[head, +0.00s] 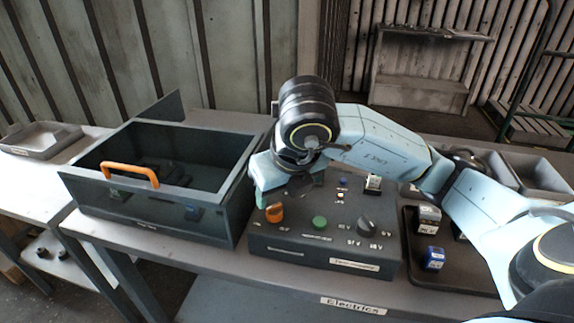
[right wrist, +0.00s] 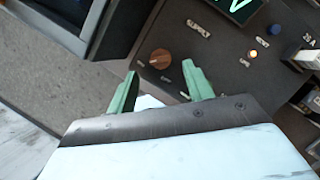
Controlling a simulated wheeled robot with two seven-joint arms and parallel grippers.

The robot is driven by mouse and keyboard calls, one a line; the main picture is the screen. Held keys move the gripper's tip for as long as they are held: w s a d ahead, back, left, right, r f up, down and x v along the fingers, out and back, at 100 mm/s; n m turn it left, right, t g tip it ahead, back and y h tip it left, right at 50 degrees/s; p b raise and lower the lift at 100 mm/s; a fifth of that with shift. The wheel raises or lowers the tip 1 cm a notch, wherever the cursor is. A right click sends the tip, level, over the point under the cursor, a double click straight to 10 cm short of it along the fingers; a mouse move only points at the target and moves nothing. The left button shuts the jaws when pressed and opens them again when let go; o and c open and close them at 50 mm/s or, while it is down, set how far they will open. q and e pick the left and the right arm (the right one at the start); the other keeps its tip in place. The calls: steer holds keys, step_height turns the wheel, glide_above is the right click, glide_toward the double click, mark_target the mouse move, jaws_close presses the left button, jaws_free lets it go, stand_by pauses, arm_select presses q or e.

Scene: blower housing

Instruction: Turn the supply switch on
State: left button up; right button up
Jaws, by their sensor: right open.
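The supply switch is an orange rotary knob (head: 274,212) at the front left of the dark control panel (head: 300,250). It also shows in the right wrist view (right wrist: 160,58), near a "SUPPLY" label. Its pointer setting is too small to read surely. My right gripper (right wrist: 161,72) is open, with its two green fingers spread to either side of the knob's line in the wrist view. The knob appears just past the fingertips, apart from them. In the head view the right gripper (head: 262,192) hangs over the panel's left edge, behind the knob. My left gripper is out of view.
The panel also carries a green button (head: 319,222), a black knob (head: 366,227) and a lit orange lamp (right wrist: 253,54). An open dark bin (head: 215,220) with an orange handle stands close on the left. A black tray (head: 470,280) with small boxes lies right.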

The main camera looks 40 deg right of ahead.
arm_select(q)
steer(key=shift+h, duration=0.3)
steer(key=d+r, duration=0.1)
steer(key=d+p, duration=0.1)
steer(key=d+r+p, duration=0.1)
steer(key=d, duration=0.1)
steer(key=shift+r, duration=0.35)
arm_select(e)
steer(key=v, duration=0.8)
steer(key=shift+r, duration=0.3)
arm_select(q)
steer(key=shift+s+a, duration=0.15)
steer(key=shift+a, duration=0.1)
